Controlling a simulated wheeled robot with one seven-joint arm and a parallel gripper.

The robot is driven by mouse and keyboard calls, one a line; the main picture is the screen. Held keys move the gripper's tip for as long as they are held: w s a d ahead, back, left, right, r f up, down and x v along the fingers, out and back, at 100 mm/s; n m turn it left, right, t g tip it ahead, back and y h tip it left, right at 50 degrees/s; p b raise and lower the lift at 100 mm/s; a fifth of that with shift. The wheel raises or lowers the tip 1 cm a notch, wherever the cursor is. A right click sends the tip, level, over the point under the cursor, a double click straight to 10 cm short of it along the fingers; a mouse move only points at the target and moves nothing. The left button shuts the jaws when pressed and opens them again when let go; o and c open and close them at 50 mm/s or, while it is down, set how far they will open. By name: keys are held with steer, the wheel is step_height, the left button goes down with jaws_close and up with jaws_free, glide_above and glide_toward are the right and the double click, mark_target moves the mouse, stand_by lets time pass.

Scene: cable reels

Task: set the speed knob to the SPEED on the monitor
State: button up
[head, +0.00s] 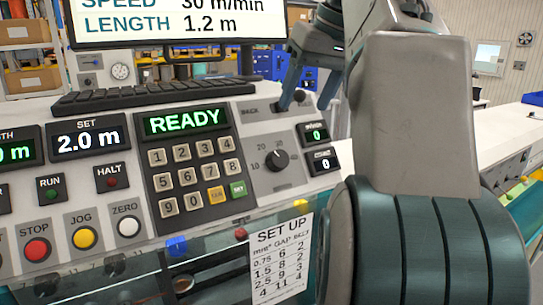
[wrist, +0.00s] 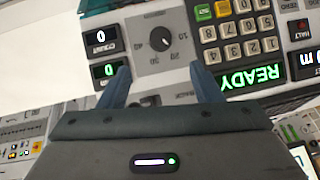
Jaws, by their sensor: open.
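The monitor (head: 155,42) reads SPEED 30 m/min and LENGTH 1.2 m in the head view. The black speed knob (head: 277,160) is on a grey panel right of the keypad, with a numbered scale around it. It also shows in the wrist view (wrist: 161,38), upside down; its exact setting is too small to read surely. My gripper (head: 305,102) is above and behind the knob in the head view. In the wrist view my gripper (wrist: 160,68) is open and empty, its fingers apart on either side of the knob's line, not touching it.
A keypad (head: 198,173) under a READY display (head: 184,121) lies left of the knob. Two small displays (head: 313,133) reading 0 are at its right. A lever labelled BACK stands behind, close to my fingers. A SET UP card (head: 279,262) hangs below.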

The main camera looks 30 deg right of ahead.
mark_target(281, 157)
steer(key=b+x, duration=0.2)
steer(key=x, duration=1.1)
steer(key=shift+a+f, duration=0.15)
steer(key=shift+f, duration=0.1)
steer(key=c, duration=1)
